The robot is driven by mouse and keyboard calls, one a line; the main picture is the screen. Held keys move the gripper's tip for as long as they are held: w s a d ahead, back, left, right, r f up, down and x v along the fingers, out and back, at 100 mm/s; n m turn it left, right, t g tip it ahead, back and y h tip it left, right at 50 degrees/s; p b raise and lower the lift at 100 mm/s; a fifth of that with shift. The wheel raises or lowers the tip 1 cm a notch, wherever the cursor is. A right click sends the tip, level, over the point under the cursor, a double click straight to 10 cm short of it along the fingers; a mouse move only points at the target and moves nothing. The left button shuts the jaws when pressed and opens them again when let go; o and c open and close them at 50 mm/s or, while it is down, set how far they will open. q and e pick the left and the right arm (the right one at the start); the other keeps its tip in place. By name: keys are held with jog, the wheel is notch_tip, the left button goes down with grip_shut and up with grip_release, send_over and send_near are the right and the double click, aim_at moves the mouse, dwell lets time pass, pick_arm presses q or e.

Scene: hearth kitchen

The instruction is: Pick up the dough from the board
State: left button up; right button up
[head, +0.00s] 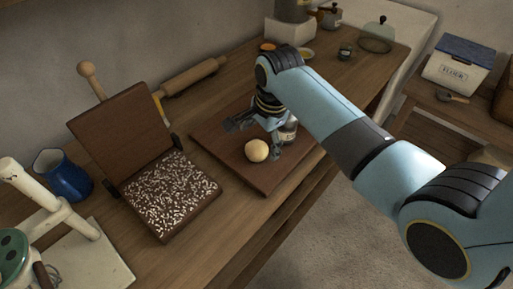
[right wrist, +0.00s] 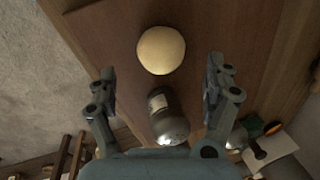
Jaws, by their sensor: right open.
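The dough (head: 257,151) is a pale round ball on the brown wooden board (head: 213,146). In the right wrist view the dough (right wrist: 161,50) lies ahead of the fingertips, roughly centred between them. My right gripper (head: 256,139) is open and empty, above the board beside the dough; it also shows in the right wrist view (right wrist: 163,80). A glass jar with a label (head: 288,131) stands close to the gripper, and in the right wrist view this jar (right wrist: 167,115) shows between the open fingers. My left gripper is not in view.
A hinged wooden press with a speckled lower plate (head: 171,194) stands left of the board. A rolling pin (head: 194,76) lies behind. A blue jug (head: 63,175) and a white device (head: 80,250) are at the left. A flour box (head: 458,67) stands at the right.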

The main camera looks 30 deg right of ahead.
aim_at(257, 152)
jog(key=x, duration=0.4)
jog(key=shift+w+a+f, duration=0.15)
jog(key=shift+f, duration=0.15)
jog(key=c, duration=1)
jog(key=shift+o, duration=0.2)
jog(key=shift+r, duration=0.1)
